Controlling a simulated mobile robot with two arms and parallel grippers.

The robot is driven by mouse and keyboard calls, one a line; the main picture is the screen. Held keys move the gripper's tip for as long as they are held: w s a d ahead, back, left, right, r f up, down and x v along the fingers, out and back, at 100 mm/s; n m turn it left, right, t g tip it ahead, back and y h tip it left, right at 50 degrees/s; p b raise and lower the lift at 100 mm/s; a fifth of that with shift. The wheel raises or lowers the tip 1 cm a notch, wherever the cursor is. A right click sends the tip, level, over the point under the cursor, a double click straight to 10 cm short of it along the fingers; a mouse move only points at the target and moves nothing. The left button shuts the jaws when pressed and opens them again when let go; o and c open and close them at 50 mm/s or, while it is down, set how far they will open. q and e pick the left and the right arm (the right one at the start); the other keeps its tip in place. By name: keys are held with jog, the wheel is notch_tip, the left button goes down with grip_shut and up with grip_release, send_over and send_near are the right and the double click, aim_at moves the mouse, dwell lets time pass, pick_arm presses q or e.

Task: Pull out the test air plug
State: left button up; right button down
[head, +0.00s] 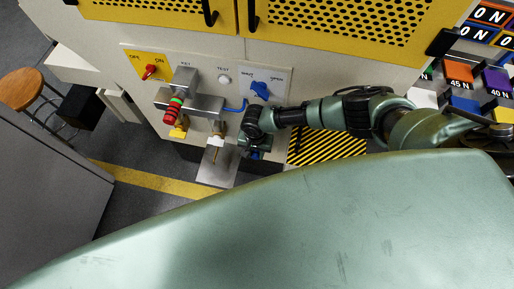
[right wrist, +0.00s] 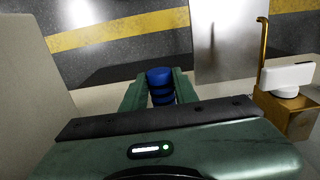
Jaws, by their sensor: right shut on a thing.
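The blue plug (right wrist: 160,86), a short cylinder with black bands, sits between the fingers of my right gripper (right wrist: 160,92) in the right wrist view. The fingers are shut on it. In the head view my right gripper (head: 257,148) is low in front of the white panel, just below the blue valve handle (head: 260,90), and a bit of the blue plug (head: 257,155) shows under it. The grey fitting under the TEST label is partly in view, with a blue hose (head: 238,107). Whether the plug touches a socket is hidden. My left gripper is not in view.
A brass block (right wrist: 288,112) with a white part stands right of the gripper in the wrist view. Yellow perforated doors (head: 340,25) are above.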

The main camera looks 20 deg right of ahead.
jog(key=c, duration=2.1)
grip_release()
grip_shut()
jog(key=shift+s+a, duration=0.2)
jog(key=shift+s, duration=0.1)
jog(key=shift+s+a+p, duration=0.25)
jog(key=shift+s+p, duration=0.2)
jog(key=shift+p, duration=0.15)
jog(key=shift+s+a, duration=0.15)
jog(key=shift+s+a+p, duration=0.4)
jog(key=shift+s+p, duration=0.15)
jog(key=shift+s, duration=0.05)
jog(key=shift+s+a+p, duration=0.4)
jog(key=shift+s+p, duration=0.1)
jog(key=shift+s, duration=0.1)
jog(key=shift+r, duration=0.1)
